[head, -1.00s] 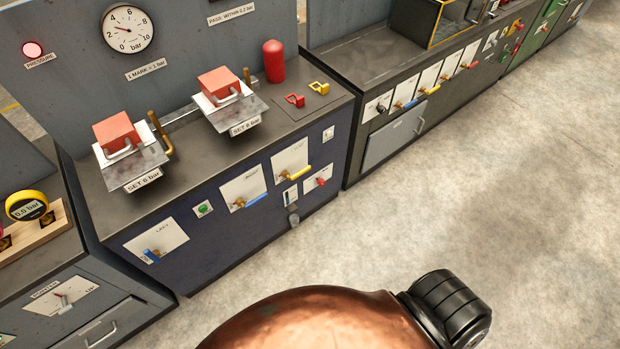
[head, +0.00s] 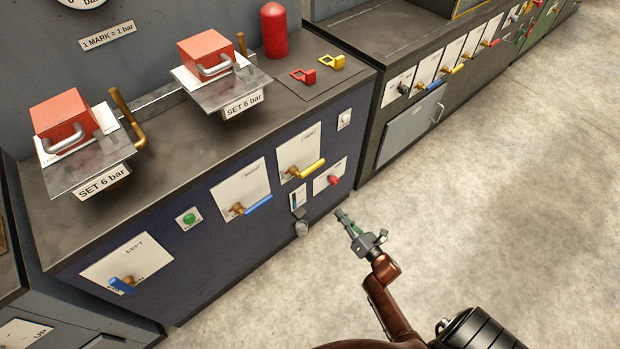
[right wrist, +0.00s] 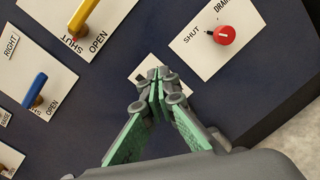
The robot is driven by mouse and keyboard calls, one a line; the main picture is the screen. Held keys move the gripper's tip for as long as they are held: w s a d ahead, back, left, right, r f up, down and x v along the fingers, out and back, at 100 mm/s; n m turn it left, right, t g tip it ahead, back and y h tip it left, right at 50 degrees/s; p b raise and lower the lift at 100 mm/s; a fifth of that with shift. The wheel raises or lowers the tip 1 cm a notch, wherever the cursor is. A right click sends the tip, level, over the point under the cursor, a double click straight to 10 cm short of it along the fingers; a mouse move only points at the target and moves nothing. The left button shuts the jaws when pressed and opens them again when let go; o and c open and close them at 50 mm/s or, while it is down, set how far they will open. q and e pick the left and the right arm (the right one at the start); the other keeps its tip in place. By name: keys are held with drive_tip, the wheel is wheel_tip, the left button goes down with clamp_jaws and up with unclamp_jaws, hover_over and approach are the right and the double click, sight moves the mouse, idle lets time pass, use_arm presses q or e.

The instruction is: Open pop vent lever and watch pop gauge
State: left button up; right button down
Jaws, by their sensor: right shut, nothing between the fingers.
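The vent lever (head: 311,168) is a yellow handle on a white plate on the front of the dark blue bench. In the right wrist view the yellow handle (right wrist: 85,14) is at the upper left, partly cut off, with SHUT and OPEN printed by its pivot. The gauge (head: 84,3) is a white dial on the back panel; only its bottom edge shows and its needle is out of view. My right gripper (head: 341,213) is shut and empty, in front of the bench's right end, below the yellow lever and apart from it. My left gripper is out of view.
Blue levers (head: 258,204) and (head: 122,285) are on the RIGHT and LEFT plates. A red drain knob (head: 334,180) is right of the vent lever. A green button (head: 189,218) is between the blue levers. Red blocks under clamps stand on top. The floor (head: 480,200) at right is clear.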

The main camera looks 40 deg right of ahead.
use_arm(q)
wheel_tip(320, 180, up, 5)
drive_tip(key=b, duration=0.2)
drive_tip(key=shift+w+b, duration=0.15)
drive_tip(key=shift+b, duration=0.2)
use_arm(e)
wheel_tip(320, 180, up, 6)
drive_tip(key=w+n+t+y, duration=0.2)
drive_tip(key=n, duration=0.5)
drive_tip(key=shift+w+r+t, duration=0.15)
drive_tip(key=shift+t, duration=0.15)
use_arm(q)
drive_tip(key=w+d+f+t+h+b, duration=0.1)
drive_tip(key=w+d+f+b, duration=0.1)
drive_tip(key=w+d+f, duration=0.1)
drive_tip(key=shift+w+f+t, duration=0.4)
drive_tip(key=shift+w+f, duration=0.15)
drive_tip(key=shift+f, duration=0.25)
use_arm(e)
drive_tip(key=w+r, duration=0.6)
drive_tip(key=w, duration=0.3)
drive_tip(key=shift+w+a+r, duration=0.15)
drive_tip(key=shift+w+a, duration=0.2)
drive_tip(key=shift+a, duration=0.05)
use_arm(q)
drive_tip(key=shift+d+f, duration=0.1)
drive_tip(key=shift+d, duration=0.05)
use_arm(e)
drive_tip(key=shift+n, duration=0.3)
